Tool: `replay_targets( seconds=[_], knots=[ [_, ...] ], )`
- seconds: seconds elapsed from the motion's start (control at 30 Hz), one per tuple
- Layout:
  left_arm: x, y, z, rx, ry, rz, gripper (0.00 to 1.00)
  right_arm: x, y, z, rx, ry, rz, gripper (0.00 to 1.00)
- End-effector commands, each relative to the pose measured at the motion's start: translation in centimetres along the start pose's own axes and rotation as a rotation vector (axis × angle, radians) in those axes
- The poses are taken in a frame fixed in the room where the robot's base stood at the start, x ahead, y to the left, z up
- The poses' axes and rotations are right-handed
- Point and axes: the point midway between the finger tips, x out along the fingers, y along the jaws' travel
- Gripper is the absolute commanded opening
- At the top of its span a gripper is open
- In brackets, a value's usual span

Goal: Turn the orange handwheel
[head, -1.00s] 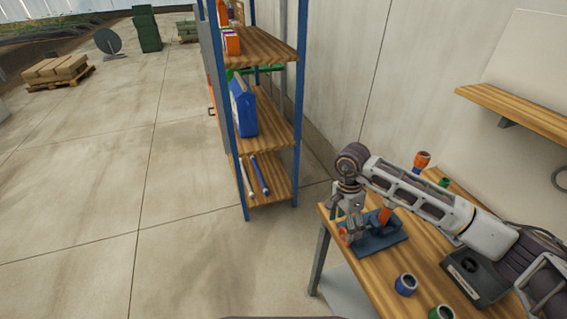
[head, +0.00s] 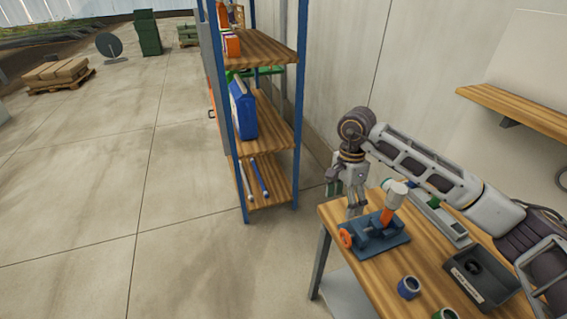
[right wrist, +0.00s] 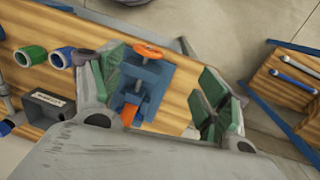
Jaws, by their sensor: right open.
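The orange handwheel (head: 346,237) sits on the left end of a blue clamp-like fixture (head: 378,240) on the wooden bench. The right wrist view also shows the handwheel (right wrist: 150,51) at the top of the fixture (right wrist: 143,85), between my spread fingers. My right gripper (head: 353,207) is open and empty, pointing down above and slightly behind the handwheel, apart from it in the head view. My left gripper is not in view.
A blue ring (head: 409,287), a green ring (head: 445,314) and a dark labelled bin (head: 482,275) are on the bench (head: 375,280). A blue-framed shelf (head: 268,128) stands to the left, with clear floor between. A wall is behind.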

Motion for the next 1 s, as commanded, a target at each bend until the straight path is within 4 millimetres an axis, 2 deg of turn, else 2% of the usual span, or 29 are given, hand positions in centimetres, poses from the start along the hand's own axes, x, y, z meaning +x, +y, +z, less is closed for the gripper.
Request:
replay_targets(
  seconds=[0.57,1.0],
  knots=[
    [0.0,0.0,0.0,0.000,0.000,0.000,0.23,-0.7,-4.2,3.4,-0.053,-0.150,-0.195,0.75],
    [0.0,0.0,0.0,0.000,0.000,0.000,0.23,-2.1,-6.8,6.6,-0.087,-0.293,-0.329,0.75]
  ],
)
